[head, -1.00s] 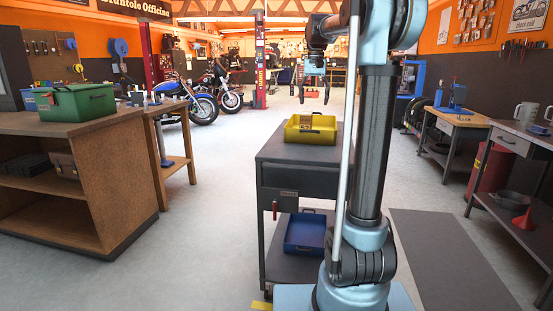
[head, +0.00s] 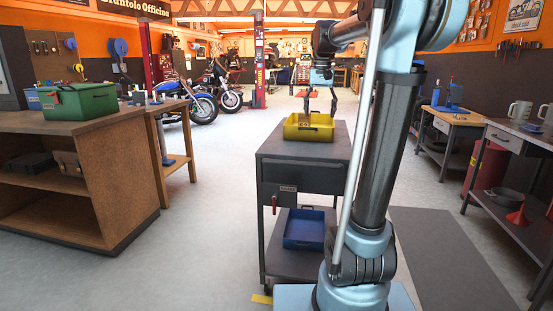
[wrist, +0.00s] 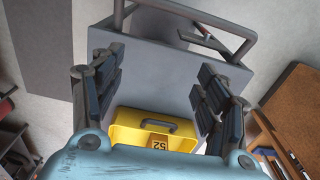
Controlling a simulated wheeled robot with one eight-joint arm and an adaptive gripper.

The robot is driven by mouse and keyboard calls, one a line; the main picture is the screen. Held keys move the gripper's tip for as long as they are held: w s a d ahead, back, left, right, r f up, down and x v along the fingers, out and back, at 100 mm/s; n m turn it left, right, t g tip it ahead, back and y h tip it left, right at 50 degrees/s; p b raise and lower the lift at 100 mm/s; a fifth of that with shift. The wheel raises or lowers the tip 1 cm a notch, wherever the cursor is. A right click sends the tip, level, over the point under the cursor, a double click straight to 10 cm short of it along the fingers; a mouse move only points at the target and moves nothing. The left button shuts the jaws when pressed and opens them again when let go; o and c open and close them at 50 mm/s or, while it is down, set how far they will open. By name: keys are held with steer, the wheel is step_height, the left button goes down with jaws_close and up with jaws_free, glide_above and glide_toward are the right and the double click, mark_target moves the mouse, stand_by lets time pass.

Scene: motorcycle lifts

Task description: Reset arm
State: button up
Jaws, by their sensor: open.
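My gripper (head: 320,106) is open and empty in the head view, with its fingers pointing down above the yellow bin (head: 308,127). The bin stands on top of the dark grey cart (head: 302,166). In the wrist view both jaws of my gripper (wrist: 160,95) are spread wide apart. The yellow bin (wrist: 123,131) shows between and below them, with a dark handle and a tag reading 52. Part of the bin is hidden by my gripper's body. The grey cart top (wrist: 165,75) and its rail also show there.
A blue bin (head: 304,229) sits on the cart's lower shelf. A wooden bench (head: 75,190) with a green box (head: 80,102) stands at left. Workbenches (head: 458,118) line the right side. Open floor (head: 215,200) lies between the left bench and the cart.

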steer(key=s+d+f+n+t, duration=0.1)
steer(key=s+d+f+n, duration=0.1)
steer(key=s+f, duration=2.8)
steer(key=shift+s+d+t, duration=0.35)
steer(key=shift+d+t, duration=0.05)
steer(key=shift+w+f, duration=0.15)
steer(key=shift+w, duration=0.3)
